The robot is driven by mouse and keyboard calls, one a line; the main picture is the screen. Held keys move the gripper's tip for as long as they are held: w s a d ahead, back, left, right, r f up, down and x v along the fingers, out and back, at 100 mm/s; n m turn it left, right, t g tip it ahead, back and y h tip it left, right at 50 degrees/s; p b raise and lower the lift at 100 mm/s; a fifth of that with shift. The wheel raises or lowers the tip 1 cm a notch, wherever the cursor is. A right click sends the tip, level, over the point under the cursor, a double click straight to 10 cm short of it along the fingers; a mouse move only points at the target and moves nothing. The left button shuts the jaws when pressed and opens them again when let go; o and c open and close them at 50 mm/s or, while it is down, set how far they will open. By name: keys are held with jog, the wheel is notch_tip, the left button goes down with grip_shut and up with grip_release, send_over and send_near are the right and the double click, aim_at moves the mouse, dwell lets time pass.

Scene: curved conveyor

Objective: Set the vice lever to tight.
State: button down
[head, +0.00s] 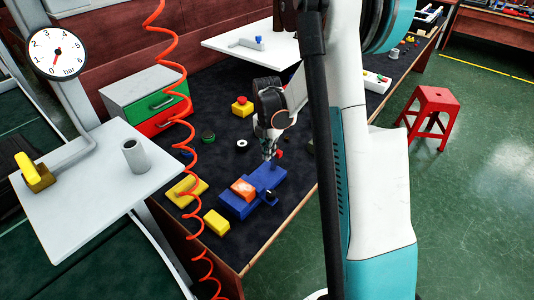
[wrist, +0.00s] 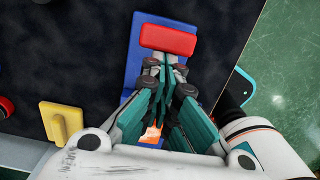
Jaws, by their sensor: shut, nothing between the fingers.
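The blue vice (head: 265,176) lies on the dark bench top, with an orange block (head: 243,188) on it. A small red part (head: 279,154), which looks like the lever's grip, shows beside my fingertips. My gripper (head: 268,157) is above the vice's far end, shut and empty. In the wrist view the red grip (wrist: 168,40) lies crosswise just beyond my fingertips (wrist: 165,64); I cannot tell whether they touch. The blue vice (wrist: 142,70) shows behind the fingers, which hide much of it. The orange block (wrist: 152,133) shows partly below.
Yellow blocks (head: 216,222) lie left of the vice. A red button on a yellow base (head: 242,107) stands farther back. A coiled orange hose (head: 181,120) hangs at the left. A drawer box (head: 147,100) stands behind it. A red stool (head: 432,113) is on the floor at right.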

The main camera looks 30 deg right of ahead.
jog(key=w+d+f+b, duration=0.1)
jog(key=w+d+f, duration=0.2)
jog(key=d, duration=0.7)
jog(key=shift+w+f+y, duration=0.15)
jog(key=shift+w+y, duration=0.15)
jog(key=shift+d, duration=0.1)
dwell(0.6)
